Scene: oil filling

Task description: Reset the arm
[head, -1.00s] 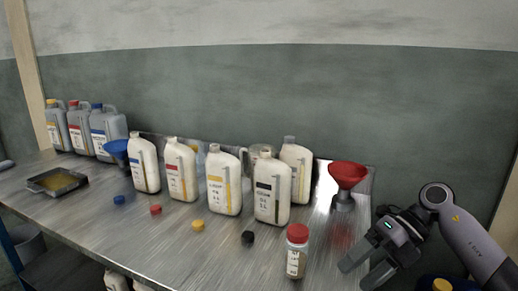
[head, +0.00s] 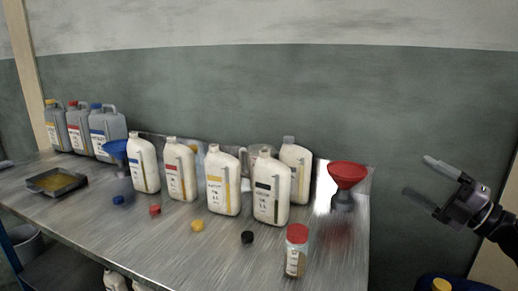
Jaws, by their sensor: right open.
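My right gripper (head: 428,180) is in the head view at the right, past the table's right end and raised in front of the wall. Its two fingers point left and are spread apart, with nothing between them. It is clear of the red funnel (head: 347,176), which stands upright at the table's right end. The rest of my right arm runs out of the picture at the right edge. My left gripper does not show.
The metal table (head: 200,252) holds several white bottles (head: 223,182), loose caps (head: 198,225), a red-lidded jar (head: 297,252), a blue funnel (head: 116,150), grey jugs (head: 107,134) and an oil tray (head: 56,182).

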